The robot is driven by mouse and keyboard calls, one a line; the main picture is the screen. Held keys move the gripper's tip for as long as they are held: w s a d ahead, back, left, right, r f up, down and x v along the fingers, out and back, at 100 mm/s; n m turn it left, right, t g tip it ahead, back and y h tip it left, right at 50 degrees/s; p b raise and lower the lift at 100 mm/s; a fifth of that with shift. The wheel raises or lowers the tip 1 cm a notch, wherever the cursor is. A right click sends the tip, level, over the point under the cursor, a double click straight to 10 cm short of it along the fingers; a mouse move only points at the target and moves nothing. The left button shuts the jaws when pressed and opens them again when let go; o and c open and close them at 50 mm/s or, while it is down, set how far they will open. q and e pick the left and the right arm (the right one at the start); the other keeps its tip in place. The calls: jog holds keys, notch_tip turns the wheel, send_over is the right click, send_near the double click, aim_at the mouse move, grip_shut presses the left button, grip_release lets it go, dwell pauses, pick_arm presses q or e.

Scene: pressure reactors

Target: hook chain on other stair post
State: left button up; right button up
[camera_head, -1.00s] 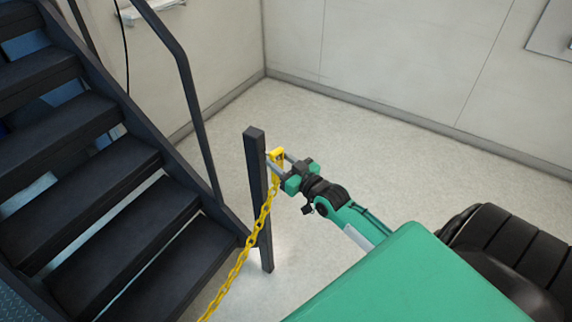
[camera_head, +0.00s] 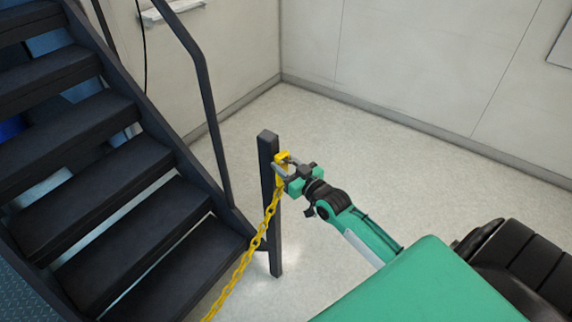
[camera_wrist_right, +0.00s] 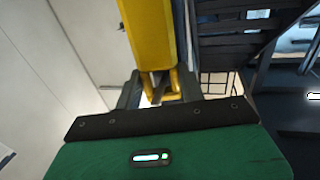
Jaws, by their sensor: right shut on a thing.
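A yellow chain (camera_head: 247,258) hangs from a yellow end piece (camera_head: 281,158) and runs down to the lower left of the head view. My right gripper (camera_head: 281,166) is shut on the yellow end piece, beside the upper part of the dark stair post (camera_head: 268,180). Whether the end piece touches or hooks on the post cannot be told. In the right wrist view the yellow end piece (camera_wrist_right: 148,35) rises large between the fingers, with a chain link close below it. My left gripper is not in view.
Dark stairs (camera_head: 125,215) with a handrail (camera_head: 208,95) stand left of the post. Pale walls (camera_head: 400,50) close off the back. The light floor (camera_head: 375,150) right of and behind the post is clear.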

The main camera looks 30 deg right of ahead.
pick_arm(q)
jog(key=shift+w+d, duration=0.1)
pick_arm(e)
jog(key=o, duration=1.1)
jog(key=shift+s, duration=0.1)
jog(key=shift+s+d+f, duration=0.1)
jog(key=shift+s, duration=0.1)
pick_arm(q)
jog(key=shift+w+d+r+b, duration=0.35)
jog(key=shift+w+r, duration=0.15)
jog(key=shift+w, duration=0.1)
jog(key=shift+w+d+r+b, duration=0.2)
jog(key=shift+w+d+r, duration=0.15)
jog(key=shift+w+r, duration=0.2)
pick_arm(e)
jog(key=shift+s+d, duration=0.3)
jog(key=shift+s, duration=1.9)
jog(key=shift+s+d, duration=0.25)
jog(key=shift+s, duration=1.9)
jog(key=shift+s+d, duration=0.3)
jog(key=shift+s, duration=1.9)
